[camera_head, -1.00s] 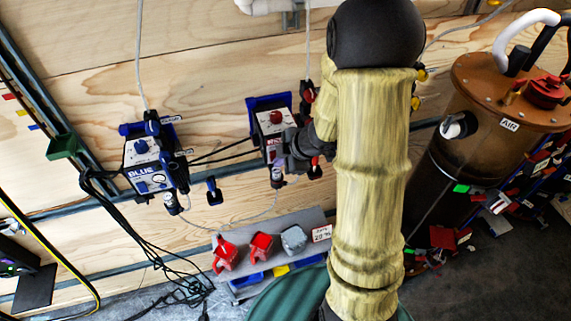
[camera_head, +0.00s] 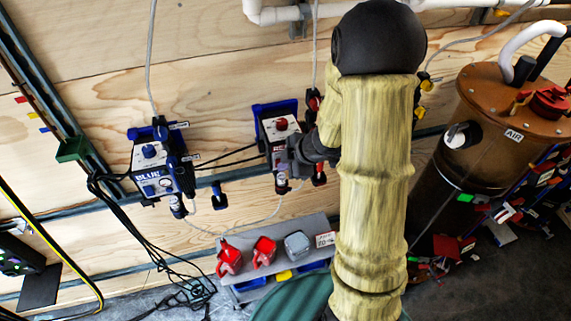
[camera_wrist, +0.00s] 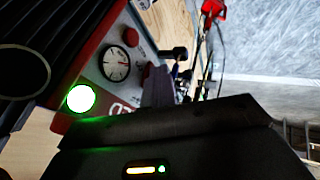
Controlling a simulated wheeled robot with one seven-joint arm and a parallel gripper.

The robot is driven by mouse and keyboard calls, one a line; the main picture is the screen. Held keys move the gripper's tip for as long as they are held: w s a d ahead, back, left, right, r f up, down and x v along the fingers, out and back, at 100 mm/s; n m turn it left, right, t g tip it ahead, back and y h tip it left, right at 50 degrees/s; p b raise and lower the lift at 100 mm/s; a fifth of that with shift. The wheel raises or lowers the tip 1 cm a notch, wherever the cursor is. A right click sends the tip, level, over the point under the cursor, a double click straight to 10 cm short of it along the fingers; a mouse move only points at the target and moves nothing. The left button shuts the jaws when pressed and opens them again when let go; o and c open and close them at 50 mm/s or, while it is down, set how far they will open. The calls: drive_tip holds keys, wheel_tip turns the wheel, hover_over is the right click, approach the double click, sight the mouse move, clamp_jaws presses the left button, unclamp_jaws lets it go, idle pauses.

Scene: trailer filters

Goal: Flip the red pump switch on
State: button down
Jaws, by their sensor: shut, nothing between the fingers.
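The red pump (camera_head: 279,128) is a white-faced box with red trim, mounted on the wood wall near the picture's middle. Its face also shows close up in the wrist view (camera_wrist: 100,48), with a round gauge (camera_wrist: 116,63), a red knob (camera_wrist: 130,37) and a brightly lit green lamp (camera_wrist: 80,98). My gripper (camera_head: 288,157) is shut and empty at the right lower side of this box. Its fingers (camera_wrist: 158,88) lie in front of the panel's lower edge, at or very near it; I cannot tell whether they touch. The switch is not clearly visible, and its position cannot be told.
A blue pump (camera_head: 155,172) hangs to the left, with black cables below. A grey shelf (camera_head: 280,232) below carries two red pieces and a grey one. Hoses cross the wall.

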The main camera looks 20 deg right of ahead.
drive_tip(key=shift+r+p, duration=0.45)
drive_tip(key=shift+r, duration=0.2)
drive_tip(key=shift+s, duration=0.1)
drive_tip(key=s+d+r, duration=0.1)
drive_tip(key=s+r, duration=0.2)
drive_tip(key=s, duration=0.2)
drive_tip(key=s+d+r+p, duration=0.1)
drive_tip(key=s+d+r, duration=0.1)
drive_tip(key=s, duration=0.3)
drive_tip(key=shift+d+r, duration=0.25)
drive_tip(key=shift+r, duration=0.45)
